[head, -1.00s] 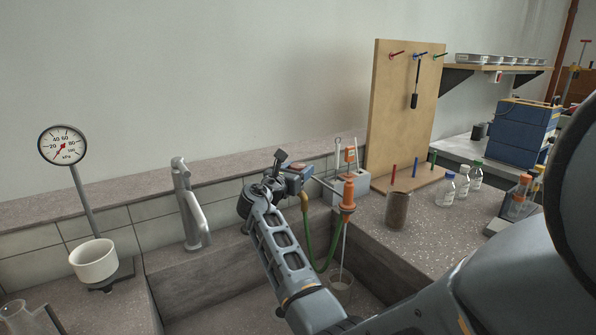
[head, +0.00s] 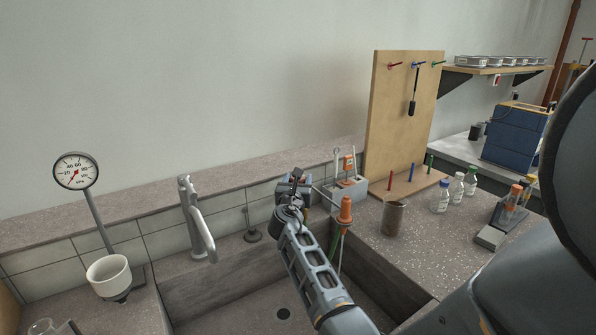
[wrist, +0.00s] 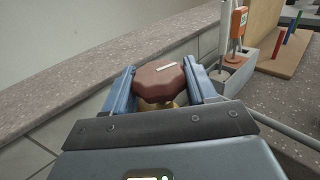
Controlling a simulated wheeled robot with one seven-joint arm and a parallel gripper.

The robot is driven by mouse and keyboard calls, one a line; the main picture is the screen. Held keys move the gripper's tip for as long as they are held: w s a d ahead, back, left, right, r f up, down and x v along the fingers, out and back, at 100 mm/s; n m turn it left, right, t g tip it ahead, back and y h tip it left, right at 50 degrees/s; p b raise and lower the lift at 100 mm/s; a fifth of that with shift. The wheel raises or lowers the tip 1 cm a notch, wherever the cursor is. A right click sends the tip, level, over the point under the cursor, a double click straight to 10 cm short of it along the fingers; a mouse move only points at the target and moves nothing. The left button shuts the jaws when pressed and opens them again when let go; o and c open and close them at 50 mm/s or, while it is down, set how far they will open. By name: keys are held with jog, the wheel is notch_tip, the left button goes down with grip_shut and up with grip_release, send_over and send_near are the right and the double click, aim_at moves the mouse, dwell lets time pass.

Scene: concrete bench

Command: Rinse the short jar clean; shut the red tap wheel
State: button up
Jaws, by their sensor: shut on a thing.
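The red tap wheel (wrist: 158,80) is a brownish-red, many-sided knob with a white mark on top, on a brass stem. My gripper (wrist: 160,70) has one blue-grey finger on each side of the wheel and is shut on it. In the head view my gripper (head: 294,186) is at the back of the sink, and the wheel is hard to make out there. A thin pale line, like a water stream, runs down from the orange nozzle (head: 345,210). No jar shows beneath it; my arm hides part of the sink. A brown-tinted jar (head: 393,219) stands on the right counter.
A grey faucet (head: 194,220) and a pressure gauge (head: 76,171) stand left. A grey holder (head: 349,190) is behind the nozzle. A pegboard (head: 400,110), small bottles (head: 457,187) and a tube rack (head: 509,210) stand right. The sink floor shows a drain (head: 283,313).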

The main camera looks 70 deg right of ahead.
jog(key=shift+n+t+y+p, duration=0.3)
jog(key=shift+n+t+p, duration=0.7)
jog(key=shift+t, duration=0.4)
jog(key=shift+f, duration=0.1)
jog(key=o, duration=1)
jog(key=shift+c, duration=0.2)
jog(key=shift+a, duration=0.1)
jog(key=v, duration=0.7)
jog(key=shift+a, duration=0.3)
jog(key=shift+s, duration=0.1)
